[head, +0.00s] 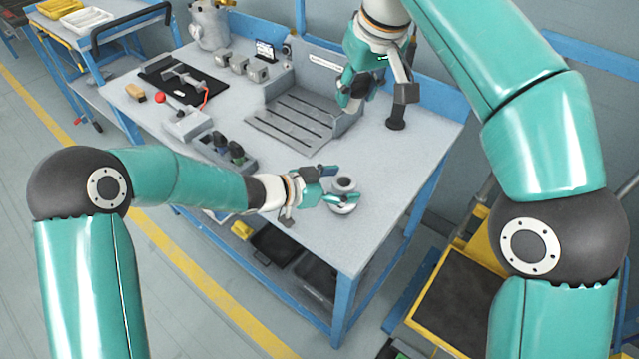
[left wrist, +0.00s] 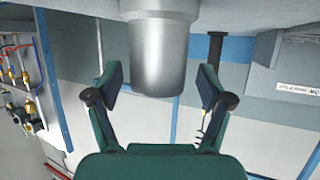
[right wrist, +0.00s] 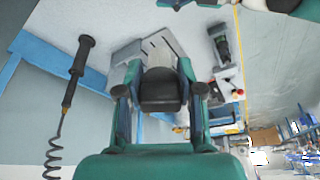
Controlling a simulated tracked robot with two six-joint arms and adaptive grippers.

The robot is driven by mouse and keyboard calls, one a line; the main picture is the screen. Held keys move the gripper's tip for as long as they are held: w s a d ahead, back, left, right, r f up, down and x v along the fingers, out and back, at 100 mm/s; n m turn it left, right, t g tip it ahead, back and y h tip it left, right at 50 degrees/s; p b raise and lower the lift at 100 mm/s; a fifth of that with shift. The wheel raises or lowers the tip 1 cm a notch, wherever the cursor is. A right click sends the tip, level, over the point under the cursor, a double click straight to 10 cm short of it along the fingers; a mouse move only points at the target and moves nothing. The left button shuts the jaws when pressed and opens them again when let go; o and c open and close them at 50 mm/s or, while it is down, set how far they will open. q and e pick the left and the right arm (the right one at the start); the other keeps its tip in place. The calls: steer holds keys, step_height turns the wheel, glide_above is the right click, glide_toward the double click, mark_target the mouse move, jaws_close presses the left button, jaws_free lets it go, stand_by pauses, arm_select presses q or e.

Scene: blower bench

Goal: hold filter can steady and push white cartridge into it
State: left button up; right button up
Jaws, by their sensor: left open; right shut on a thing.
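The filter can (head: 344,182), pale grey and round, stands upright near the bench's front right corner. My left gripper (head: 340,186) is open, with its fingers around the can. In the left wrist view the can (left wrist: 163,50) is a smooth grey cylinder between the spread fingers, with gaps at both sides. My right gripper (head: 352,92) is above the bench, behind the can and in front of the grey slotted fixture. In the right wrist view it is shut on a dark, rounded thing (right wrist: 162,88).
The grey slotted fixture (head: 290,122) stands at the back of the bench (head: 400,160). A black post-like tool (head: 396,120) is right of my right gripper; it shows with a coiled cord in the right wrist view (right wrist: 78,68).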

arm_select(q)
steer(key=shift+w+d+f, duration=0.15)
steer(key=shift+w+d, duration=0.05)
steer(key=shift+d, duration=0.15)
steer(key=c, duration=1.4)
